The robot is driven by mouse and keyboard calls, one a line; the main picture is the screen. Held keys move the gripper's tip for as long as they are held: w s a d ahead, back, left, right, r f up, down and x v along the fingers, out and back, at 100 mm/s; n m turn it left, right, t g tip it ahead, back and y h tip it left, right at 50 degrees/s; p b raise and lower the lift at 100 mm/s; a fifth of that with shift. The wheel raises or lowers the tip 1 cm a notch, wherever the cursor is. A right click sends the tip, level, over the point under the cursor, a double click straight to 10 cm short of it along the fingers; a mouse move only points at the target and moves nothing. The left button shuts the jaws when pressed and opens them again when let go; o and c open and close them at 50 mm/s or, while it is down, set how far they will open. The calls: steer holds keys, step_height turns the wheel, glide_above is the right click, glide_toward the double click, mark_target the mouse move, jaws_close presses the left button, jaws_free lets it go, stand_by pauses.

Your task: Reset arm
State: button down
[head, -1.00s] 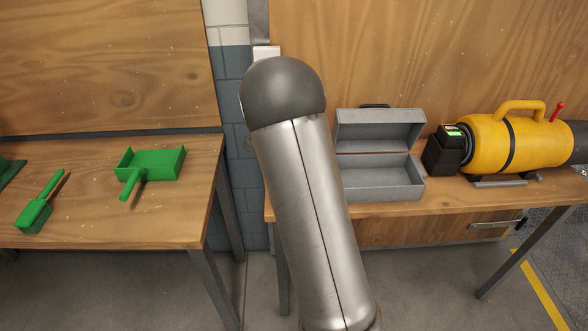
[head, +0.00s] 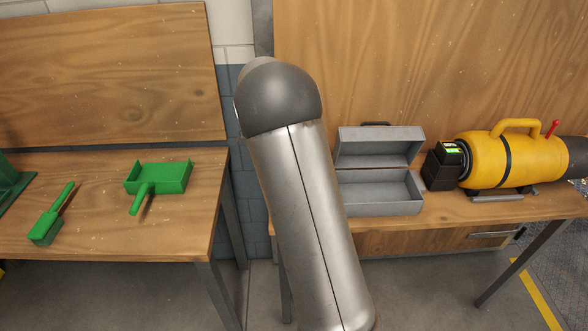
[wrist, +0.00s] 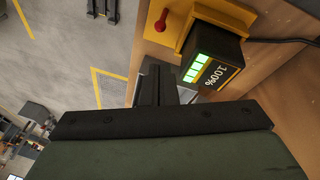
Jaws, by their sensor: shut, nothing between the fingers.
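My gripper (wrist: 157,84) shows in the wrist view as dark fingers beyond a black bar and a dark green surface. The fingers are together and nothing shows between them. In the wrist view they are just left of a black box (wrist: 214,62) with a lit green display reading 100%. I cannot tell whether they touch it. In the head view my arm stands in the middle, and its gripper end is hidden from that view.
In the wrist view, a yellow mount with a red lever (wrist: 160,21) adjoins the box. In the head view, a green dustpan (head: 160,178) and brush (head: 52,214) lie on the left table. An open grey case (head: 380,190) and a yellow machine (head: 490,160) stand on the right table.

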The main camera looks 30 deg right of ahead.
steer(key=p+v, duration=0.1)
steer(key=v, duration=0.2)
steer(key=shift+r, duration=0.1)
